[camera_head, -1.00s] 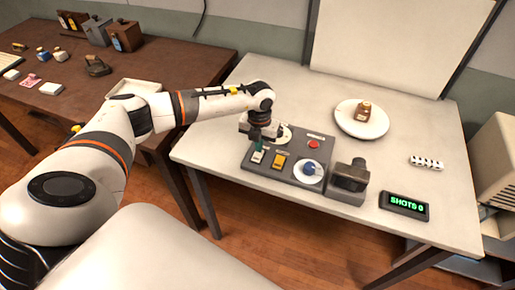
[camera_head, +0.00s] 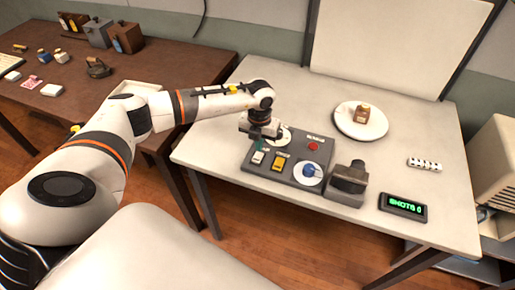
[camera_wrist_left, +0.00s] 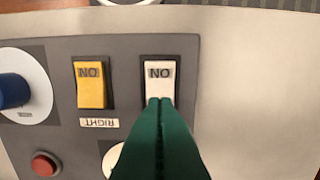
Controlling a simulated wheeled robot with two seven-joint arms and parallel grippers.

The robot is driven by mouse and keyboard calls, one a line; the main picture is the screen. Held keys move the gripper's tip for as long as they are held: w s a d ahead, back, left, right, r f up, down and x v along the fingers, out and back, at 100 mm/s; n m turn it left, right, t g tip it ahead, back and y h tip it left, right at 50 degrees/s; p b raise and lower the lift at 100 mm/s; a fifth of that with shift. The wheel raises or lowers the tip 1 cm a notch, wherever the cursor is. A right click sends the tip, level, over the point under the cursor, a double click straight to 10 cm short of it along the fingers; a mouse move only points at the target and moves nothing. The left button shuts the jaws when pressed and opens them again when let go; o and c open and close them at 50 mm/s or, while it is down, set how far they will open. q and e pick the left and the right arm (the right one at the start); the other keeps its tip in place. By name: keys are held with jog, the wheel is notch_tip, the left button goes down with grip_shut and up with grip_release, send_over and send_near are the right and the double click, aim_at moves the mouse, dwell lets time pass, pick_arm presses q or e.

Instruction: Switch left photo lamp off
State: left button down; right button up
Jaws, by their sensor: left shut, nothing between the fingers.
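The grey control panel (camera_head: 268,176) lies on the white table. Its white rocker switch (camera_head: 257,157) is at the left, beside the yellow switch (camera_head: 279,163). In the left wrist view the white switch (camera_wrist_left: 159,75) and the yellow switch (camera_wrist_left: 90,88) both show ON, upside down. The yellow one's label reads RIGHT; the white one's label is hidden behind my fingers. My left gripper (camera_head: 262,138) is shut and empty over the panel's back left part. In the wrist view its green fingertips (camera_wrist_left: 160,101) overlap the white switch's lower end; contact cannot be told.
A blue knob (camera_head: 311,170) and a red button (camera_head: 313,146) are on the panel. A plate (camera_head: 345,124) holds a small bottle (camera_head: 363,114). The table's right side is mostly clear.

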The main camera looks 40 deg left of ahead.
aim_at(259, 154)
pick_arm(q)
notch_tip(259, 154, up, 5)
jog(key=p, duration=0.2)
jog(key=shift+f+p, duration=0.1)
jog(key=shift+p, duration=0.3)
